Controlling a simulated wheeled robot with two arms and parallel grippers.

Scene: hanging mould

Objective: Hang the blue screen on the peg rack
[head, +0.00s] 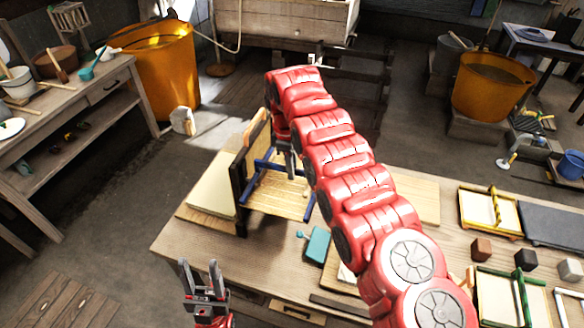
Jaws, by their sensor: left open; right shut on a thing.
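The blue screen (272,166) shows as thin blue bars beside the peg rack, near the middle of the worktable. My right gripper (290,170) points down and is shut on it; my red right arm and wrist hide part of the screen and the grip. The peg rack (240,200) is a dark upright frame with a wooden top, standing at the table's left part. I cannot tell whether the screen touches a peg. My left gripper (202,270) is open and empty, pointing up in front of the table's left front edge, apart from the rack.
A teal block (318,245) lies on the table right of the rack. A yellow-framed screen (490,212), a green-framed screen (507,298), a dark slab (552,226) and small cubes (481,249) fill the right side. A pale stack (212,187) lies left of the rack.

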